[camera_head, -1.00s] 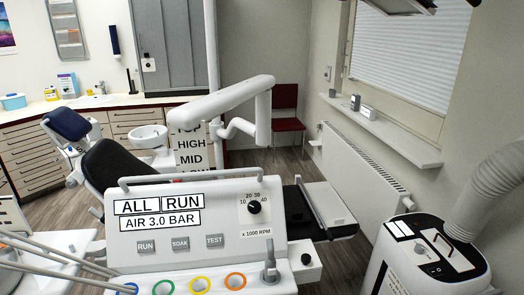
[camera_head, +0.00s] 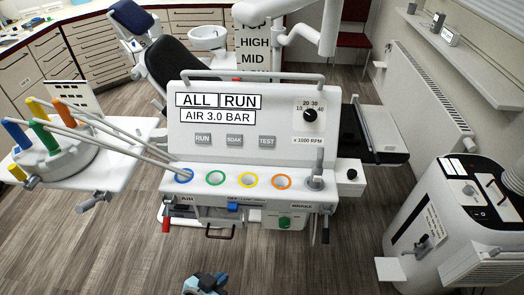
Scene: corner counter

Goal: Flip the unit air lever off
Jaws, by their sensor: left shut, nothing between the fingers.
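The dental unit (camera_head: 180,140) stands in the middle, its display reading "ALL RUN" and "AIR 3.0 BAR". Under its front ledge, at the left, is a label that appears to read "AIR". Beside that label a lever with a red handle (camera_head: 166,225) hangs down; I take it for the air lever. My left gripper (camera_head: 205,283), blue and dark, shows at the bottom edge, partly cut off. It is shut and empty, below and right of the red handle and apart from it. My right gripper is not in view.
Under the ledge are also a blue part (camera_head: 232,207), a green knob (camera_head: 285,222) and a dark lever (camera_head: 325,235) near a "BRAKE" label. A tray with coloured handpieces (camera_head: 115,172) juts out left. A white machine (camera_head: 440,225) stands right. The floor in front is clear.

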